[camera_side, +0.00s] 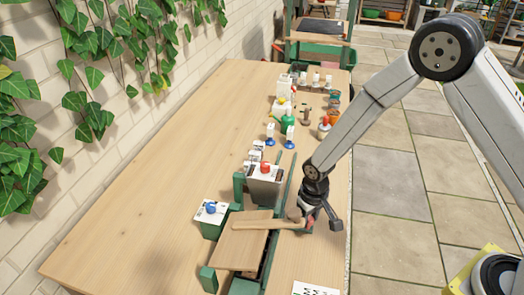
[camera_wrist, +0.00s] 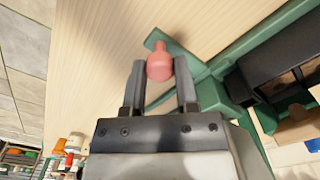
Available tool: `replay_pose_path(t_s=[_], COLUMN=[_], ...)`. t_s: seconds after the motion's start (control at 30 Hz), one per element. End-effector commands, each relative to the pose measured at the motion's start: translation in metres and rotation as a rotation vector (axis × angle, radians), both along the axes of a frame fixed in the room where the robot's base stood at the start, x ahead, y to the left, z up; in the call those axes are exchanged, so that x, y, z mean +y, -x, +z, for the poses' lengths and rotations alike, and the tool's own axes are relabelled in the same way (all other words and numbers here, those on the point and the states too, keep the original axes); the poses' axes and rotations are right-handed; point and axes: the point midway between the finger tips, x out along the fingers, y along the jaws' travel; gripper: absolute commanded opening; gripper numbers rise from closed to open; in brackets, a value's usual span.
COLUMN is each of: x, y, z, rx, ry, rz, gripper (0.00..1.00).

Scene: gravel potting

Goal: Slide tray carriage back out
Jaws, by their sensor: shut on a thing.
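The tray carriage shows in the side view as a brown wooden board (camera_side: 240,246) at the green frame (camera_side: 270,262) near the table's front. A lighter wooden bar (camera_side: 265,225) lies across the board toward my gripper. My gripper (camera_side: 308,219) is at the right side of the green frame. In the wrist view my gripper (camera_wrist: 160,78) is shut on a red knob (camera_wrist: 159,66), held between the two fingertips. The knob shows in part in the side view. How the knob joins the carriage is hidden.
A grey hopper with a red knob on top (camera_side: 265,172) stands behind the board. A green box with a blue knob (camera_side: 211,212) stands to its left. Bottles, pots and a green watering can (camera_side: 283,124) stand farther back. The table's left part (camera_side: 150,200) is clear.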

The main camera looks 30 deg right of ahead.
Motion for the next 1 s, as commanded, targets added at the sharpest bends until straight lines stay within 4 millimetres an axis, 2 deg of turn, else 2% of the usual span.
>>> replay_pose_path(t_s=[0.37,0.57,0.77,1.0], x=[0.000,-0.007,-0.027,-0.064], y=[-0.001,-0.008,-0.027,-0.063], z=[0.001,0.001,0.001,0.001], rx=[0.000,-0.001,-0.002,-0.002], ry=[0.000,0.000,0.000,0.000], rz=[0.000,-0.001,-0.005,-0.006], gripper=[0.00,0.00,0.00,0.00])
